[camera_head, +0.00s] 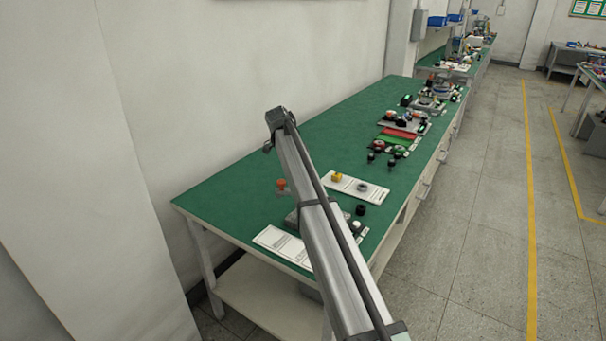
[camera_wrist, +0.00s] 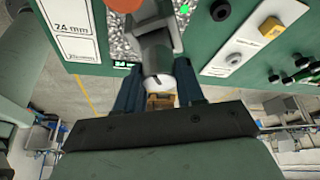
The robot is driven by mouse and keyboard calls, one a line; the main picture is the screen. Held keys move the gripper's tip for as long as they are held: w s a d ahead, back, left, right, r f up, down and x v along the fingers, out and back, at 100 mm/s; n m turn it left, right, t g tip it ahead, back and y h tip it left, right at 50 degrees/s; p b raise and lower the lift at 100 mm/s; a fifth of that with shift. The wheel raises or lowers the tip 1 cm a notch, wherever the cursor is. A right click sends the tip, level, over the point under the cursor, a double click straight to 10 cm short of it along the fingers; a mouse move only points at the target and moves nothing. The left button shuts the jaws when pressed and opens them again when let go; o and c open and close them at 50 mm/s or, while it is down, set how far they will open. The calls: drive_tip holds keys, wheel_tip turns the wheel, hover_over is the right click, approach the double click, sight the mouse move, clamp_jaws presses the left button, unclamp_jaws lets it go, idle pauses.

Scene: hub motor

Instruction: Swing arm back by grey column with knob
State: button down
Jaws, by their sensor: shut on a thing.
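In the wrist view, a grey column (camera_wrist: 157,50) reaches down from a speckled plate (camera_wrist: 118,42) toward my gripper (camera_wrist: 160,90). An orange-red knob (camera_wrist: 124,4) shows at the top edge beside the column, partly cut off. My gripper's dark blue fingers are shut on the pale, slotted end (camera_wrist: 183,74) of the grey column. A small tan part (camera_wrist: 160,101) shows between the fingers. In the head view, an orange knob (camera_head: 281,184) stands above the green bench, left of a long silver beam. I cannot make out my gripper in that view.
The green bench (camera_head: 235,185) runs along the wall. A white plate (camera_head: 350,188) holds a yellow block (camera_head: 337,177) and a grey ring (camera_head: 362,187). A white "24 mm" card (camera_wrist: 70,28) lies left of the column. Black knobs (camera_head: 360,210) and several parts stand farther along.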

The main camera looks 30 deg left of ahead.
drive_tip(key=shift+m, duration=0.5)
drive_tip(key=c, duration=0.7)
unclamp_jaws()
drive_tip(key=shift+r, duration=0.1)
drive_tip(key=v, duration=0.7)
drive_tip(key=shift+w+a+r, duration=0.1)
drive_tip(key=shift+r, duration=0.05)
